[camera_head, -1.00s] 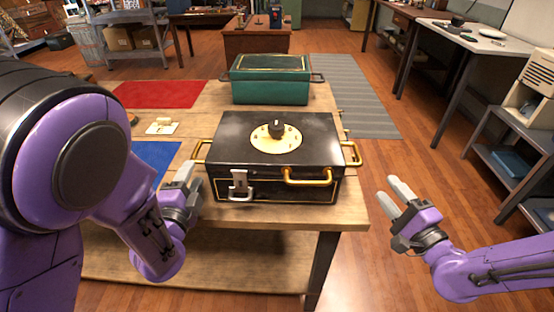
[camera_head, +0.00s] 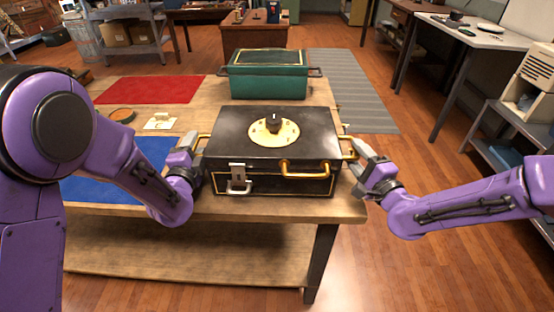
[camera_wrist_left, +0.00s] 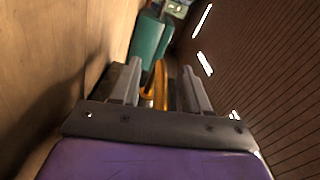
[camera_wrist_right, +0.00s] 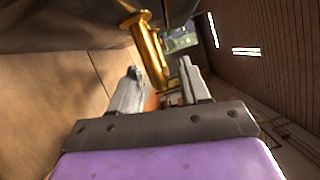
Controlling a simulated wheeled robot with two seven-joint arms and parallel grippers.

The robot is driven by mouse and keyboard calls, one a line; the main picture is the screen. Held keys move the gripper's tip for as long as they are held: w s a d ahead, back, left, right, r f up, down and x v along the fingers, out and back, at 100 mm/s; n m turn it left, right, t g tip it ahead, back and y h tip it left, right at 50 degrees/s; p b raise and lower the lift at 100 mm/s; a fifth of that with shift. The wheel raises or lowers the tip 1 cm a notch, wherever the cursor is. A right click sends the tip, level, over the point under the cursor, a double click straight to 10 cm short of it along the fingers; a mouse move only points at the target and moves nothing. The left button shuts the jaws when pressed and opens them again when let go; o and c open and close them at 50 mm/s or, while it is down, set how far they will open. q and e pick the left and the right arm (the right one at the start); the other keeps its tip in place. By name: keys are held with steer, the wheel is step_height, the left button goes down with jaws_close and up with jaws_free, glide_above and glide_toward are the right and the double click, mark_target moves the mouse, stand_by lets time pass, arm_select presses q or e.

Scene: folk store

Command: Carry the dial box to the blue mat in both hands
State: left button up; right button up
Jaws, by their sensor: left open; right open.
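The dial box (camera_head: 232,150) is black with gold trim, a round cream dial on its lid and brass handles. It sits upright on the wooden table. The blue mat (camera_head: 115,180) lies to its left, partly hidden by my left arm. My left gripper (camera_head: 190,148) is open at the box's left handle; in the left wrist view that brass handle (camera_wrist_left: 160,85) shows between the fingers. My right gripper (camera_head: 358,156) is open at the right handle; in the right wrist view the handle (camera_wrist_right: 148,50) shows just ahead of and between the fingers.
A teal box (camera_head: 268,82) stands behind the dial box. A red mat (camera_head: 150,90) lies at the back left of the table (camera_head: 200,283). A small round dish (camera_head: 122,115) and a cream switch plate (camera_head: 160,122) lie between the mats.

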arm_select(q)
jaws_close()
arm_select(e)
jaws_close()
arm_select(q)
steer(key=shift+w+r, duration=0.1)
steer(key=shift+r, duration=0.05)
arm_select(e)
steer(key=shift+w+r, duration=0.1)
stand_by(1.0)
